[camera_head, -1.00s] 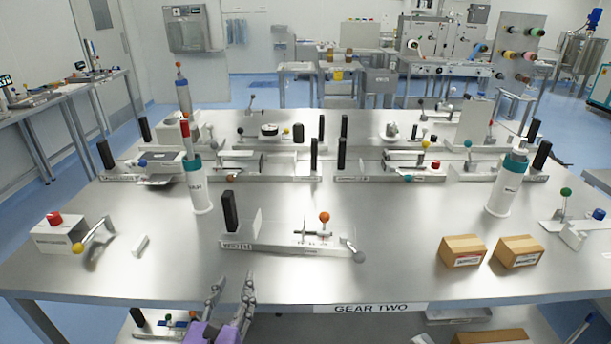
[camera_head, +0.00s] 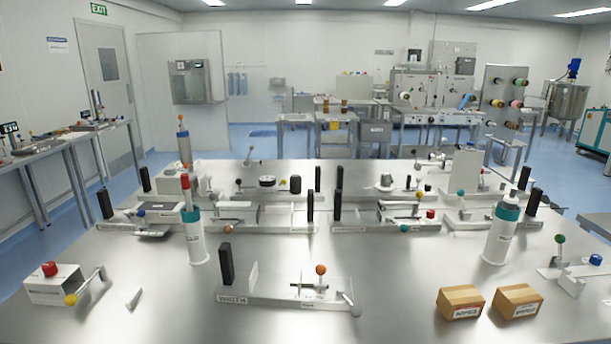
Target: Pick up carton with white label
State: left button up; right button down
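Two small brown cardboard cartons stand side by side at the front right of the steel table (camera_head: 390,270). The left carton (camera_head: 460,302) has a white label with reddish print low on its front face. The right carton (camera_head: 517,301) also has a pale label on its front, with print too small to read. A narrow gap separates them. Neither of my grippers is in the head view.
A long fixture with a black post (camera_head: 226,264) lies left of the cartons. Bare table lies between fixture and cartons.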

aim_at(516, 300)
jog(key=z, duration=1.35)
